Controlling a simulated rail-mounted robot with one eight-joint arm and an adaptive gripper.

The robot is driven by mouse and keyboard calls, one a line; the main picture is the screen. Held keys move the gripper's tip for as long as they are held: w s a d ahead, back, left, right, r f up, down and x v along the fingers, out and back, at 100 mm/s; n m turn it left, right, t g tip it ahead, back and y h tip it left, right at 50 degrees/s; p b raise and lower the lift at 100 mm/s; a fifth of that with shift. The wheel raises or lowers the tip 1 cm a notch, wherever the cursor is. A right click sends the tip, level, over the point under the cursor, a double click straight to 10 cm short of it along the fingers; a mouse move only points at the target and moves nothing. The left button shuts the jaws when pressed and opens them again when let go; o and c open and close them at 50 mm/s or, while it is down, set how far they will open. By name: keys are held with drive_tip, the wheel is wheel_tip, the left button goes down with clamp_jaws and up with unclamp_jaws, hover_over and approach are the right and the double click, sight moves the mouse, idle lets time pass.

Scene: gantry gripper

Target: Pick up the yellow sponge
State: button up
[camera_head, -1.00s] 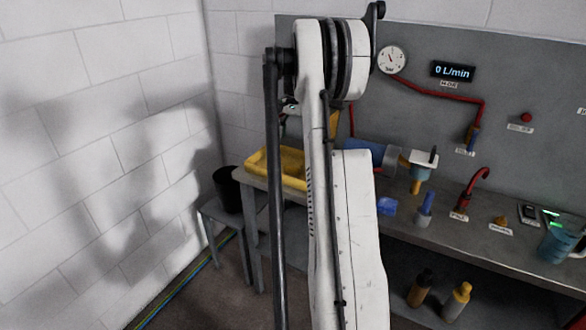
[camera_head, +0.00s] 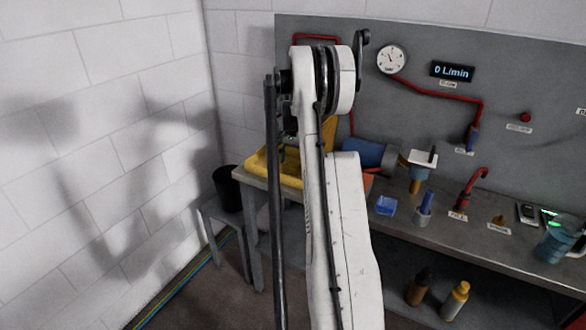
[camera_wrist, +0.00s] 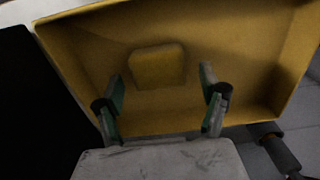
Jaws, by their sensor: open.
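The yellow sponge (camera_wrist: 158,66) lies on the floor of the yellow tray (camera_wrist: 220,28) in the wrist view. It is a small rounded block, much the same colour as the tray. My gripper (camera_wrist: 163,82) is open, with its two green-padded fingers apart, one to the left and one to the right of the sponge. The fingers appear not to touch it. In the head view the tray (camera_head: 258,165) sits at the left end of the bench, and my arm hides the sponge and most of my gripper.
A black bin (camera_head: 227,188) stands left of the tray on a low stand. A blue cylinder (camera_head: 368,153) lies right of it on the bench. A blue box (camera_head: 385,206) and a red hooked pipe (camera_head: 472,186) are farther right. The white wall is at left.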

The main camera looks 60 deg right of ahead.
drive_tip(key=shift+f, duration=0.55)
drive_tip(key=shift+c, duration=0.5)
drive_tip(key=c, duration=1.1)
drive_tip(key=shift+o, duration=0.2)
drive_tip(key=shift+r, duration=0.1)
